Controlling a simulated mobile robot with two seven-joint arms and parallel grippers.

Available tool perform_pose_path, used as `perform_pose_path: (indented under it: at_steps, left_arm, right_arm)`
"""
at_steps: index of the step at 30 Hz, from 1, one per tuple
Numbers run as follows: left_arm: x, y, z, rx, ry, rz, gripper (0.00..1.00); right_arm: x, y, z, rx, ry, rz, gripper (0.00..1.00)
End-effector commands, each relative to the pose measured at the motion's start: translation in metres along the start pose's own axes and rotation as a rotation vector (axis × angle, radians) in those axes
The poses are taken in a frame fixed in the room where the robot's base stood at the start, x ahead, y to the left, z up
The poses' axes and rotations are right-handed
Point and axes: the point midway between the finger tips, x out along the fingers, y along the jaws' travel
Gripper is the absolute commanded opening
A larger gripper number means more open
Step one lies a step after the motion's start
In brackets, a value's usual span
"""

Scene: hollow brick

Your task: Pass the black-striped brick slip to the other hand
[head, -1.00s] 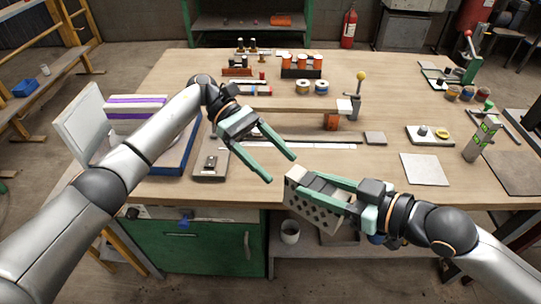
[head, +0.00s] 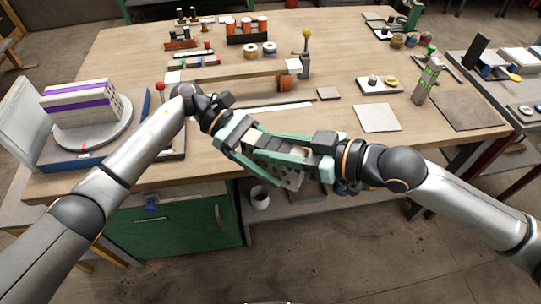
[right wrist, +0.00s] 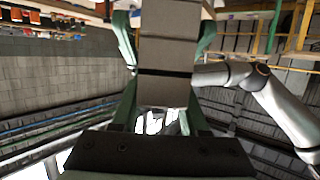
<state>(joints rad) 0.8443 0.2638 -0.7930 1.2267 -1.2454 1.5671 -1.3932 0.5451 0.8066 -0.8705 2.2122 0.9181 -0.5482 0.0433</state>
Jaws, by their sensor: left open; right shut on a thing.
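The black-striped brick slip (head: 290,181) is a pale grey block with holes in its side, held above the floor just off the table's front edge. In the right wrist view the slip (right wrist: 168,52) shows a grey-brown face crossed by a dark band. My right gripper (head: 265,148) is shut on it, with green fingers along both sides. My left gripper (head: 252,158) is open at the slip's left end, its fingers spread around that end. The overlapping fingers hide much of the slip, and I cannot tell whether the left fingers touch it.
A purple-striped block (head: 80,102) rests on a round grey turntable (head: 95,135) at the left. A raised wooden board (head: 235,72) stands behind the grippers. A white mug (head: 260,197) is below the table edge. A pale square tile (head: 377,118) lies on the table at right.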

Motion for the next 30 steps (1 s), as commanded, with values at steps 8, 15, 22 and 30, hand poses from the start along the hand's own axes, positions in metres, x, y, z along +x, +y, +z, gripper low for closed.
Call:
perform_pose_path:
  at_steps: [8, 15, 22, 30]
  left_arm:
    - [-0.0003, 0.0, 0.0002, 0.0, 0.0, 0.0, 0.58]
    - [-0.0005, 0.0001, 0.0002, 0.0, 0.0, 0.0, 0.32]
    - [-0.0007, 0.0002, 0.0002, 0.0, 0.0, 0.001, 0.06]
    - [-0.0009, 0.0002, 0.0003, 0.001, 0.0, 0.0, 0.0]
  right_arm:
    - [-0.0001, 0.0, -0.0012, -0.001, 0.003, 0.0, 0.0]
    - [-0.0001, -0.0003, -0.0011, -0.001, 0.003, -0.001, 0.0]
    - [0.0, -0.0014, -0.0011, -0.001, 0.003, -0.003, 0.0]
    - [0.0001, -0.0028, -0.0012, -0.001, 0.004, -0.006, 0.0]
